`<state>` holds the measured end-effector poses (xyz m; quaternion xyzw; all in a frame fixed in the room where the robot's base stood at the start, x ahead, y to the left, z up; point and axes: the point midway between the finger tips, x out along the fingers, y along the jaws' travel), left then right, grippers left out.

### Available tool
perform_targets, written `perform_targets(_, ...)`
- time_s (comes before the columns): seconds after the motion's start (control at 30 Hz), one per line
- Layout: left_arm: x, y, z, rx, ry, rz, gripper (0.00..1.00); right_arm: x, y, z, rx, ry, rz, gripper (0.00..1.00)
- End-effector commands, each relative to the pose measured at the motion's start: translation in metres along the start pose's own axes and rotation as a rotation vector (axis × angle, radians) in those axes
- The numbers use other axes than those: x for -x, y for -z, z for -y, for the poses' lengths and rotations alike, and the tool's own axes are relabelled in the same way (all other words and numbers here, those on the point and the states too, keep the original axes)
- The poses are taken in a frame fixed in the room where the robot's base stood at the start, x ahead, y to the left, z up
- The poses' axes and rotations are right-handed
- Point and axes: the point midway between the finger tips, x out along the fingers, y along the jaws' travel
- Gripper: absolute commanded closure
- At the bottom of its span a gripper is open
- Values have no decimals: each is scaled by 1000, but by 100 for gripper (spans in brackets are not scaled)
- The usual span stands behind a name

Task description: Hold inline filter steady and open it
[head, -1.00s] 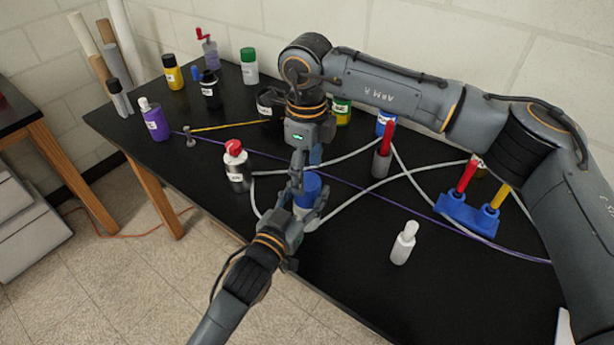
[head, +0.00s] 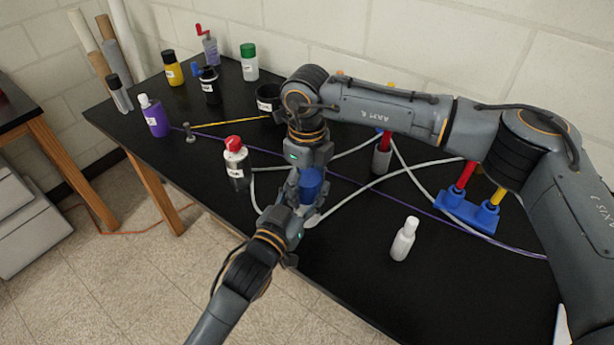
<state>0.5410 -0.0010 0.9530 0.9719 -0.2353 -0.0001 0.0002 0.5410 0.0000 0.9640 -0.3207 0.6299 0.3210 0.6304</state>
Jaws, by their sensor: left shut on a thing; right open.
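The inline filter (head: 311,186) stands near the front edge of the black table. Its blue upper part shows between my grippers, and grey hoses run off from near its foot. My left gripper (head: 298,208) comes in from the front left and is shut on the filter low down. My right gripper (head: 308,176) points down from above, open, with its fingers about the blue part. Whether the fingers touch it cannot be told. The grippers hide much of the filter's lower body and its top.
A red-capped bottle (head: 236,160) stands left of the filter, and a white bottle (head: 403,240) stands to the right. A blue holder (head: 468,212) with red and yellow handles is farther right. Grey hoses (head: 372,186) and a purple cord cross the table.

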Motion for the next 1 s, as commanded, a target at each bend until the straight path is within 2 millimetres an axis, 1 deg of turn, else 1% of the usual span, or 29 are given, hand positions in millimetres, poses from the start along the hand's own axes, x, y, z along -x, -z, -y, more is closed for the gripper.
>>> perform_targets(0.17, 0, 0, 0, 0, 0, 1, 100, 0, 0, 0, 0, 0, 0, 29)
perform_targets(0.2, 0, 0, 0, 0, 0, 1, 100, 0, 0, 0, 1, 0, 0, 33)
perform_targets(0.37, 0, 0, 0, 0, 0, 1, 100, 0, 0, 0, 1, 0, 0, 65)
perform_targets(0.4, 0, 0, 0, 0, 0, 1, 100, 0, 0, 0, 1, 0, 0, 73)
perform_targets(0.47, 0, 0, 0, 0, 0, 1, 100, 0, 0, 0, 1, 0, -1, 86)
perform_targets(0.6, 0, 0, 0, 0, 0, 0, 100, 0, 0, 0, 15, 0, -1, 86)
perform_targets(0.67, 0, 0, 0, 0, 0, 0, 100, 0, 0, 0, 63, 0, -1, 85)
perform_targets(0.83, 0, 0, 0, 0, 0, 0, 100, 0, 0, 0, 246, 0, -1, 84)
perform_targets(1.0, 0, 0, 0, 0, 0, 0, 100, 0, 0, 0, 295, 0, -1, 85)
